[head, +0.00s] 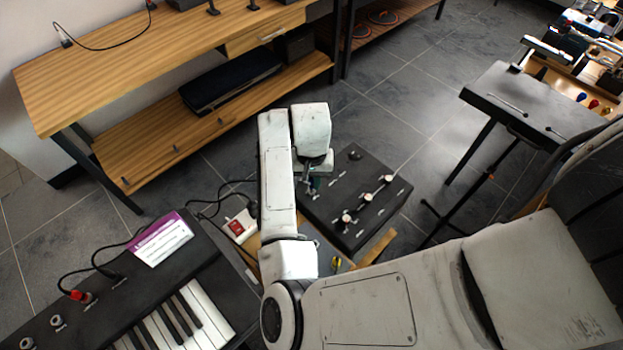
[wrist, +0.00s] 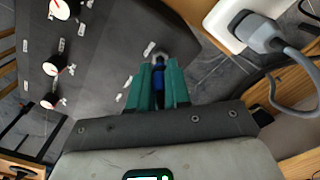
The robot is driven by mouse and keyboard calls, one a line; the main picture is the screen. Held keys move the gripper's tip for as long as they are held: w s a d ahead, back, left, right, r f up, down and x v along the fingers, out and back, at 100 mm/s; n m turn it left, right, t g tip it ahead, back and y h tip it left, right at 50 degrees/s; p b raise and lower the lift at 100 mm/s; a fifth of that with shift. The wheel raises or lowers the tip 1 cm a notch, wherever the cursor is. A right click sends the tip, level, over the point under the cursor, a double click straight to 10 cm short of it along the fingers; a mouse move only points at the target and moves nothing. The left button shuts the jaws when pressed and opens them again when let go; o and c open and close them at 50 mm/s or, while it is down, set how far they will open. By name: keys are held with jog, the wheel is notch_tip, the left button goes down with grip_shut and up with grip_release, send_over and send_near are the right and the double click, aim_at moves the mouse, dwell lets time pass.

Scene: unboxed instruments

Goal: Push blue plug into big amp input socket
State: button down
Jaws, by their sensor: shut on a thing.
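The big amp (head: 366,180) is a black box with white knobs on a low wooden stand, right of my arm in the head view. In the wrist view its dark top (wrist: 120,45) fills the upper left. My gripper (wrist: 159,75) has green fingers shut on the blue plug (wrist: 159,77), a blue piece showing between them. The plug points at a metal socket (wrist: 158,53) near the amp's edge. I cannot tell whether its tip is inside the socket. In the head view my gripper (head: 314,185) is mostly hidden by my arm, beside the amp's left side.
A white power strip (head: 240,226) with a red switch lies left of the amp; its grey plug (wrist: 258,33) shows in the wrist view. A keyboard (head: 160,300) stands at lower left. A wooden bench (head: 120,75) is behind, and a black stand (head: 530,105) is at right.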

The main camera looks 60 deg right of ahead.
jog(key=shift+f+b, duration=0.65)
jog(key=shift+f, duration=0.45)
dwell(0.5)
jog(key=c, duration=1)
grip_release()
notch_tip(320, 180, up, 11)
jog(key=shift+f+b, duration=0.1)
jog(key=shift+b, duration=0.2)
